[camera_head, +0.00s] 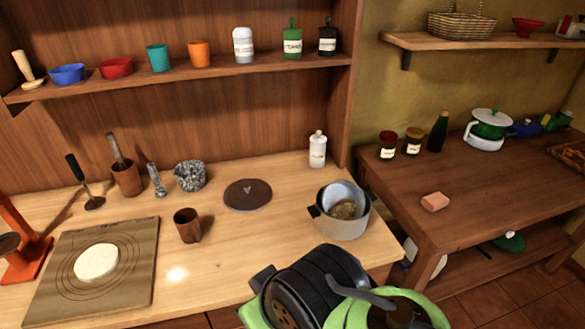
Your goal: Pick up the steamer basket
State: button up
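No object is plainly recognisable as the steamer basket. A grey pot (343,222) with dark handles stands on the front right of the light wooden counter. Inside it sits a pale, round, bowl-like insert (343,193) with something brown in it; I cannot tell whether this is the steamer basket. A woven wicker basket (461,26) stands on the upper right wall shelf. My green and black arm fills the bottom centre, in front of the pot. I cannot make out its gripper fingers.
A dark round lid or disc (247,194) lies left of the pot, with a white bottle (317,149) behind. A brown mug (187,225) and a board with dough (97,262) are further left. A lower dark table (478,205) stands on the right.

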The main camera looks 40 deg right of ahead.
aim_at(339, 192)
jog(key=z, duration=1.55)
jog(key=l+u, duration=0.1)
jog(key=u, duration=0.35)
jog(key=i+l+u, duration=0.1)
jog(key=u, duration=0.3)
jog(key=l+u, duration=0.2)
jog(key=u, duration=0.25)
jog(key=l+u, duration=0.15)
jog(key=u, duration=0.25)
